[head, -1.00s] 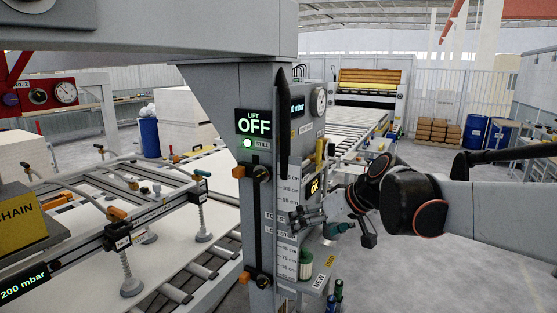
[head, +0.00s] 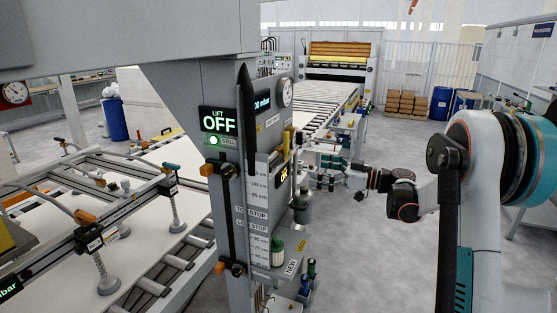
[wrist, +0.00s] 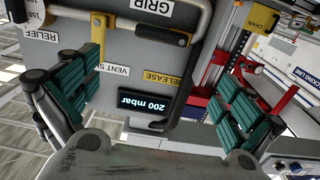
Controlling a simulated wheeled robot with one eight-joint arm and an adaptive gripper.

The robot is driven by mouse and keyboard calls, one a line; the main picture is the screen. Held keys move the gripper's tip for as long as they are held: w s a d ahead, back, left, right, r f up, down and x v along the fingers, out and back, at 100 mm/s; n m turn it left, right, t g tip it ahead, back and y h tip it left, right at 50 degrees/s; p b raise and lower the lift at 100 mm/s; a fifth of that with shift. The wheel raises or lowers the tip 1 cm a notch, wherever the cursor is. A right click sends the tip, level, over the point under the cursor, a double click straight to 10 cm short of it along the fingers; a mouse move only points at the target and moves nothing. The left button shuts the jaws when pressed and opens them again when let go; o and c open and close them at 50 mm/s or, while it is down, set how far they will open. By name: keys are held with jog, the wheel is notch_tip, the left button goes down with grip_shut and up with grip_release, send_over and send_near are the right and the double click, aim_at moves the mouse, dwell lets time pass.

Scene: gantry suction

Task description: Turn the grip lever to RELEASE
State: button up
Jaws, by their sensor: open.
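In the wrist view a grey panel fills the upper middle, its lettering upside down. A yellow RELEASE label (wrist: 161,79) sits lower on the panel, above a 200 mbar display (wrist: 148,105). My gripper (wrist: 160,80) is open and empty, with green-padded fingers on either side of the panel's labels. It touches nothing that I can make out. In the head view my gripper (head: 333,170) is right of the grey column; the lever cannot be made out there.
The grey column (head: 226,190) with the LIFT OFF display stands left of my arm. A roller conveyor (head: 320,105) runs behind. The floor at right is mostly clear.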

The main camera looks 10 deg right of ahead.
aim_at(277, 162)
jog(key=x, duration=1.3)
jog(key=shift+w+a, duration=0.15)
jog(key=shift+a, duration=0.1)
jog(key=c, duration=1.5)
